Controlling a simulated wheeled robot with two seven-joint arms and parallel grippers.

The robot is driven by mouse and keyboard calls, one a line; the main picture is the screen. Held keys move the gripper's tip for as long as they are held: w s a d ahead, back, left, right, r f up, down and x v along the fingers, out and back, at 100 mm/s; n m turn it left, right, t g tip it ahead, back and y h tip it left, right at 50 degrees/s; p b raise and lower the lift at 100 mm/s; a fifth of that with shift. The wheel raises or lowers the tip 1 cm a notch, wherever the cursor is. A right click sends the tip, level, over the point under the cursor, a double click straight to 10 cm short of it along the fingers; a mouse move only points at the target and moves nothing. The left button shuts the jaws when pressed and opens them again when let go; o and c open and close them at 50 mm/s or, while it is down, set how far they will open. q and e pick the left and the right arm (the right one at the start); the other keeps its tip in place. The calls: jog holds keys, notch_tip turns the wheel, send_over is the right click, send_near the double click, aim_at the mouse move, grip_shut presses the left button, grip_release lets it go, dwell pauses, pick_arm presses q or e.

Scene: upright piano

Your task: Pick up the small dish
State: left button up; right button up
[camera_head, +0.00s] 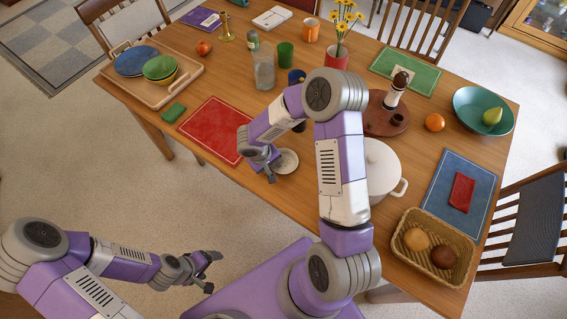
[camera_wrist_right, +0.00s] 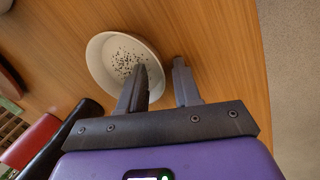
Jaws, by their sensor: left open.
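The small dish (camera_head: 286,162) is pale and round and lies on the wooden table beside the red placemat. In the right wrist view the dish (camera_wrist_right: 101,64) has dark specks in its middle. My right gripper (camera_head: 272,167) is open at the dish's near left edge. In its wrist view the right gripper (camera_wrist_right: 160,68) has one finger over the dish's inside and the other outside the rim. Contact with the rim cannot be told. My left gripper (camera_head: 212,272) is open and empty, away from the table over the floor.
The red placemat (camera_head: 212,128) lies left of the dish. A white pot (camera_head: 382,165) stands to its right, partly behind my right arm. A glass jar (camera_head: 264,72) and a green cup (camera_head: 286,54) stand farther back. A basket (camera_head: 433,226) holds two round items at the right.

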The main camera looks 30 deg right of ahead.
grip_shut()
jog(key=shift+r, duration=0.1)
dwell(0.3)
